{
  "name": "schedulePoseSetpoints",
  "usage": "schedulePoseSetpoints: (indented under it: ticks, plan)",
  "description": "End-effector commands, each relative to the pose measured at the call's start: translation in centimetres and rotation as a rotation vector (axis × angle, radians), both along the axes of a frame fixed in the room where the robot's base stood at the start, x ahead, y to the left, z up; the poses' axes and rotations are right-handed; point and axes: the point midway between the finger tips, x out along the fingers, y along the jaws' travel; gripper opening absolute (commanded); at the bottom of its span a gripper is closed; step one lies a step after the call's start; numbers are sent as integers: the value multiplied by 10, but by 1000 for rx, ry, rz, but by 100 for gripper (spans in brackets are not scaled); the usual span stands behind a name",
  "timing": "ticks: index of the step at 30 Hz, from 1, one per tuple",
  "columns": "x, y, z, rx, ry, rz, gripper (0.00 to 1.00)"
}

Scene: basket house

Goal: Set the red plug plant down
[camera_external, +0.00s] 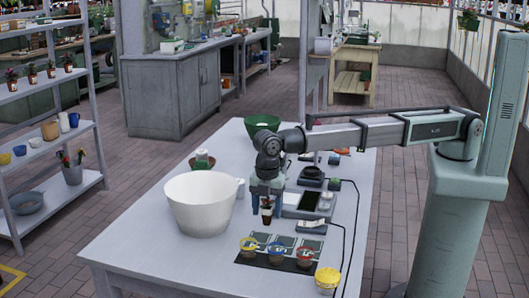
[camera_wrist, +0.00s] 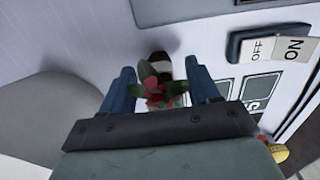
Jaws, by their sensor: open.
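The red plug plant (camera_wrist: 152,92) has red blooms, green leaves and a small dark brown pot. In the wrist view it is between the two blue fingers of my gripper (camera_wrist: 158,70), with gaps beside the pot. In the external view its pot (camera_external: 266,213) shows just below my gripper (camera_external: 266,197), right of the big white bowl. The pot looks upright and at table level, but I cannot tell for sure that its base touches the table. My gripper is open around the plant. Leaves and fingers hide part of the pot.
The big white bowl (camera_external: 198,205) stands close on the left. A grey device (camera_external: 306,203) is on the right, and a white on/off switch (camera_wrist: 275,48) is nearby. A yellow tub (camera_external: 327,280) stands at the front right.

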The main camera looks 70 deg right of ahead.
Motion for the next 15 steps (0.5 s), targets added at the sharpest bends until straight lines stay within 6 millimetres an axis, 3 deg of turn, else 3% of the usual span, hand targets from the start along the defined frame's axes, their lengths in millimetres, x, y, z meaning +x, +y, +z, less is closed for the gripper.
schedulePoseSetpoints:
  ticks: [5,15]
  plan:
    - [1,0,18,2,-2,0,61]
    - [1,1,81,2,-2,0,61]
